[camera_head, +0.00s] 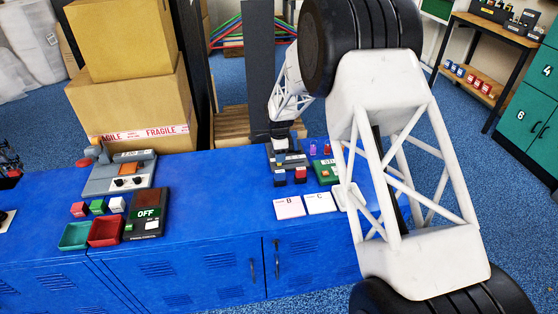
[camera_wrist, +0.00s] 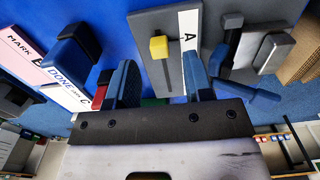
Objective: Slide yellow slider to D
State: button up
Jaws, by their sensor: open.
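The yellow slider (camera_wrist: 159,47) is a small yellow knob in the wrist view. It sits at the upper end of a dark slot in a grey panel (camera_wrist: 143,22). A white strip (camera_wrist: 189,22) with the letter A runs beside the slot; no D is visible. My gripper (camera_wrist: 160,82) is open, with one finger to each side of the slot, lower in the picture than the slider and apart from it. In the head view I cannot make out the slider near my gripper (camera_head: 281,143).
White cards B (camera_head: 289,207) and C (camera_head: 320,202) lie at the blue bench's front. A green box (camera_head: 326,172) stands behind them. In the wrist view, a dark block (camera_wrist: 75,52) and red block (camera_wrist: 100,92) are left of the panel, and a blue lever (camera_wrist: 250,95) is right.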

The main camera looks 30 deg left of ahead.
jog(key=shift+f, duration=1.65)
grip_shut()
